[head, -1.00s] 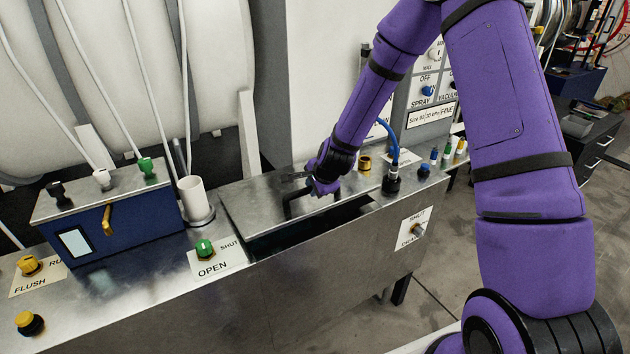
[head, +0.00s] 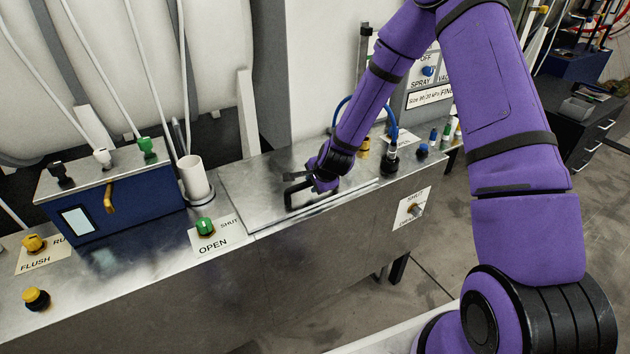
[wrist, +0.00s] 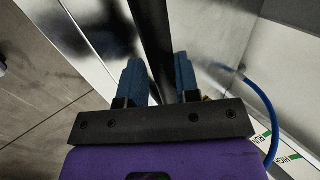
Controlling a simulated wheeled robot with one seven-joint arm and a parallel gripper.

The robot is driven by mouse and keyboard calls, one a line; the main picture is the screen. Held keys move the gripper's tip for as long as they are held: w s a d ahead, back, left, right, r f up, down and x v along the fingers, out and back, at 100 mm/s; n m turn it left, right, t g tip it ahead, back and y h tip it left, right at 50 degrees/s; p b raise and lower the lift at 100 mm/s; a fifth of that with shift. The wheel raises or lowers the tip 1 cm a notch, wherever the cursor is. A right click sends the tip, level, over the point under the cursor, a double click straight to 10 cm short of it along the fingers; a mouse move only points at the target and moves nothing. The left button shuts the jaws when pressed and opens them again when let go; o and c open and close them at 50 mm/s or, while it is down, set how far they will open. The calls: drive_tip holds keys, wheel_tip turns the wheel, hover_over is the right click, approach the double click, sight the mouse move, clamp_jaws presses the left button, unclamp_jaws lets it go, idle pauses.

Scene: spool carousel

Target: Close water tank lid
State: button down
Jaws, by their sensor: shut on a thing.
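The water tank lid (head: 255,184) is a flat metal plate set in the top of the long steel tank (head: 330,235). It lies down almost level with the tank top, with only a thin line along its front edge. A black bar handle (head: 290,194) stands on the lid. My gripper (head: 318,185) is at the right part of the handle. In the wrist view, the blue fingers of my gripper (wrist: 160,82) are on both sides of the dark handle bar (wrist: 152,35), shut on it. My gripper and wrist hide part of the handle and lid.
A green OPEN/SHUT knob (head: 205,227) sits left of the lid, near a white cup-like cylinder (head: 194,176) and a blue box (head: 110,210). Right of the lid stand a black connector with a blue hose (head: 391,158) and a brass fitting (head: 363,149).

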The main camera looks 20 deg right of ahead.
drive_tip(key=shift+s+d+f+g, duration=0.2)
drive_tip(key=shift+s+f+g, duration=0.1)
drive_tip(key=shift+s+f, duration=0.4)
drive_tip(key=c, duration=1)
unclamp_jaws()
drive_tip(key=shift+o, duration=0.2)
drive_tip(key=shift+r, duration=0.25)
drive_tip(key=shift+s+r, duration=0.1)
drive_tip(key=shift+r, duration=0.2)
drive_tip(key=v, duration=1)
